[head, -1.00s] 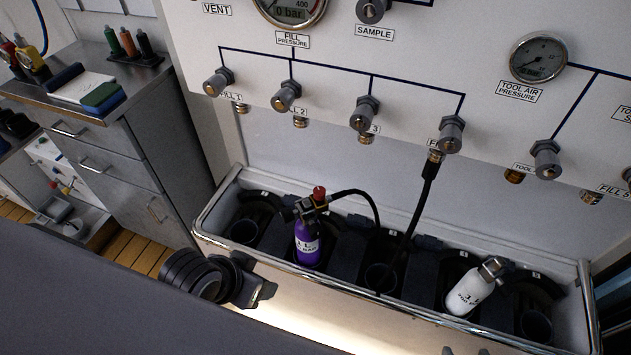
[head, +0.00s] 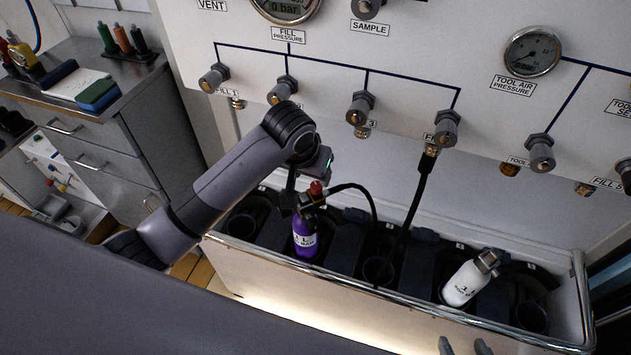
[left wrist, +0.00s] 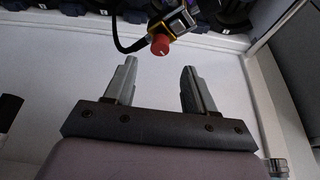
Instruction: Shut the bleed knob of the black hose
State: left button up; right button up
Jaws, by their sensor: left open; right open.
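A red knob (head: 316,188) sits on the dark valve fitting atop a purple cylinder (head: 306,240), which stands in a well of the trough. The knob also shows in the left wrist view (left wrist: 160,45), just beyond the fingertips and roughly between their lines. A black hose (head: 415,195) drops from the fill 4 outlet into the trough, and a black hose loop reaches the purple cylinder's valve. My left gripper (left wrist: 159,68) is open and empty, with the knob apart from its fingers. My right gripper (head: 465,347) is open at the bottom edge, mostly out of view.
A white cylinder (head: 463,284) leans in another well of the trough, whose metal rim (head: 400,302) runs along the front. Above is the fill panel (head: 420,65) with several grey knobs and gauges. A grey cabinet (head: 90,130) stands at the left.

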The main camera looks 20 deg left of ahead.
aim_at(316, 185)
pick_arm(q)
jog(key=shift+x, duration=3.35)
grip_shut()
